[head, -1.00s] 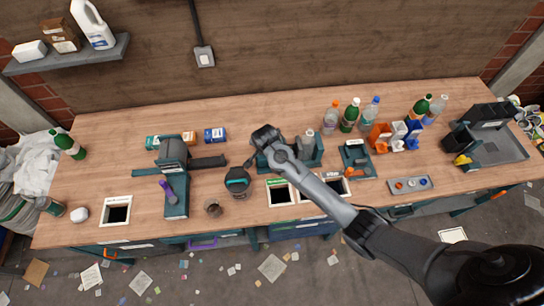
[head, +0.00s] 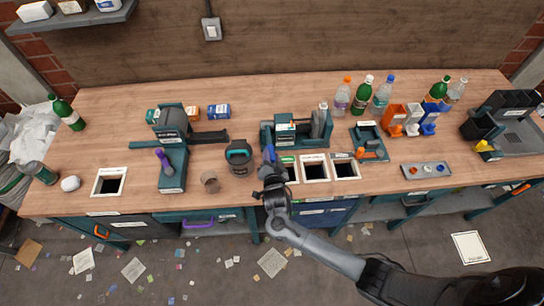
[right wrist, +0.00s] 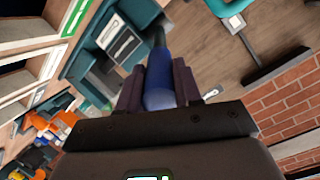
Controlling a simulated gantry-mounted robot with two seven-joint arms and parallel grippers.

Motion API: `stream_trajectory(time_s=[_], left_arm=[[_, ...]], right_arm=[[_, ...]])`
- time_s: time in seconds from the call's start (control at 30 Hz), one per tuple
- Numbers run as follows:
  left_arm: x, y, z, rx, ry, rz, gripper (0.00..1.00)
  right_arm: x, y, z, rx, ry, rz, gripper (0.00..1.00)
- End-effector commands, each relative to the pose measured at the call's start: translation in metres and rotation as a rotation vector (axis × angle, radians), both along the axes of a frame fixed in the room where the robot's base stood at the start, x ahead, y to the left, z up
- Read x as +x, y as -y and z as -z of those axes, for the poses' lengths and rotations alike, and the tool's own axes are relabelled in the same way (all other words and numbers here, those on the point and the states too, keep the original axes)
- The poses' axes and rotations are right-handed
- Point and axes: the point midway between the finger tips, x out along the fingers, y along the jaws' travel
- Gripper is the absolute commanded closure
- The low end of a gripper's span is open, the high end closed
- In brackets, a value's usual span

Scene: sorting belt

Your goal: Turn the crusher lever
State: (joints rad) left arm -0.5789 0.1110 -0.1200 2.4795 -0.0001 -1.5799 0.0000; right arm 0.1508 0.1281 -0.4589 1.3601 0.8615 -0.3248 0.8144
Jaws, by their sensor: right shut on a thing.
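The teal crusher (head: 311,143) stands near the middle of the bench, with a clear bottle (head: 322,114) upright at its right part. The blue lever grip (head: 269,153) sticks out at its front left, and the right wrist view shows the grip (right wrist: 159,82) up close on a dark rod. My right gripper (head: 271,173) is at the bench's front edge, shut on the blue grip. In the right wrist view its fingers (right wrist: 158,88) lie on both sides of the grip. My left gripper is not in view.
A dark teal-banded cup (head: 239,158) and a small brown cup (head: 210,181) stand left of the gripper. Framed bench openings (head: 315,181) lie just right of it. A machine with a purple handle (head: 163,158) stands further left. Several bottles stand at the back right.

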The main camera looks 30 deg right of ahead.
Motion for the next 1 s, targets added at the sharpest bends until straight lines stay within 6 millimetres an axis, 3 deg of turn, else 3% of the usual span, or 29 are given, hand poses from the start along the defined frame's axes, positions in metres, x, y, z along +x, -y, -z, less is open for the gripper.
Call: stream_trajectory(time_s=[0.03, 0.2, 0.7, 0.73, 0.87, 1.0], left_arm=[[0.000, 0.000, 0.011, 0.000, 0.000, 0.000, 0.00], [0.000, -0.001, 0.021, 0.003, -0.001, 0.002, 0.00], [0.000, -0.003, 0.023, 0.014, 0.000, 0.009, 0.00], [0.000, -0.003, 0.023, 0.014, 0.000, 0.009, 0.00], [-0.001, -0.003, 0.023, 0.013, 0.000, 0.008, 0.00], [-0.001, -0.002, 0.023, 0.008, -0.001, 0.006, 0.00]], right_arm=[[-0.001, -0.001, 0.012, -0.009, 0.008, -0.001, 1.00], [-0.001, -0.004, 0.018, -0.028, 0.043, -0.005, 1.00], [-0.001, -0.005, 0.019, -0.037, 0.057, -0.007, 1.00], [-0.001, -0.005, 0.019, -0.037, 0.057, -0.007, 0.63], [-0.001, -0.005, 0.018, -0.037, 0.058, -0.007, 0.43], [-0.001, -0.005, 0.017, -0.036, 0.060, -0.007, 0.41]])
